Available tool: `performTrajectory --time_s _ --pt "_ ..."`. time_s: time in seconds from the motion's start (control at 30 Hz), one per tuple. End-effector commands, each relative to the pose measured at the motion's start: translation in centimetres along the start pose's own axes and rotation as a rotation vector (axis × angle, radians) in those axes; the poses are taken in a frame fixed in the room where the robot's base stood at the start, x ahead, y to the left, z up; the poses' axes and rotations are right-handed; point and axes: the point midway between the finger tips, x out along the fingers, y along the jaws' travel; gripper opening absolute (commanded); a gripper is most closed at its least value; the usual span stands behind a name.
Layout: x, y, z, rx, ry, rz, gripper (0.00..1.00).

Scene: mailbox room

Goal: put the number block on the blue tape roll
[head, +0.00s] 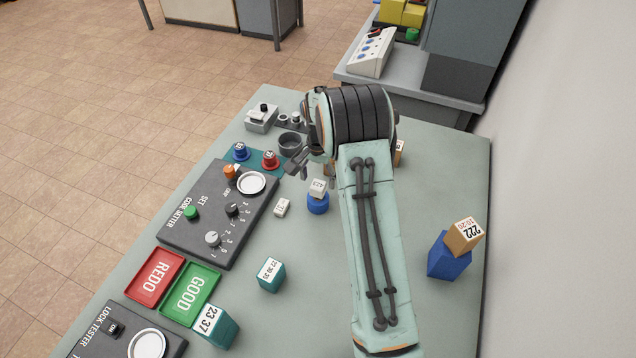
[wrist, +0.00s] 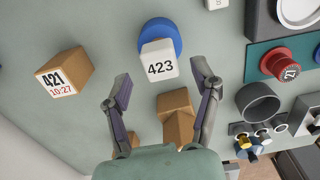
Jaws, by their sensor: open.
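A white number block (head: 318,187) sits on top of the blue tape roll (head: 317,204) in the head view, right of the code setter panel. In the wrist view the block (wrist: 159,66) shows "423" and covers part of the blue roll (wrist: 158,33). My gripper (head: 311,169) is just beyond the block in the head view. In the wrist view my gripper (wrist: 161,84) is open and empty, one finger to each side of the block's near edge, apart from it. Whether the block lies quite flat on the roll is hard to tell.
A small white block (head: 282,207) stands left of the roll. A tan block (wrist: 64,74) and a brown block (wrist: 175,116) are near in the wrist view. A grey ring (head: 290,143) and a red button (head: 270,160) are close by.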

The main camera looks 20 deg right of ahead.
Motion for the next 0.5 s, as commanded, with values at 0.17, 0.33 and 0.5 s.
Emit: performTrajectory --time_s 0.17,0.33,0.5 --pt "-4.4 0.0 -0.1 0.000 0.005 -0.003 0.62" --pt "-7.7 0.0 -0.1 0.000 0.003 -0.002 0.62" --pt "-9.4 0.0 0.0 0.000 0.001 -0.001 0.62"
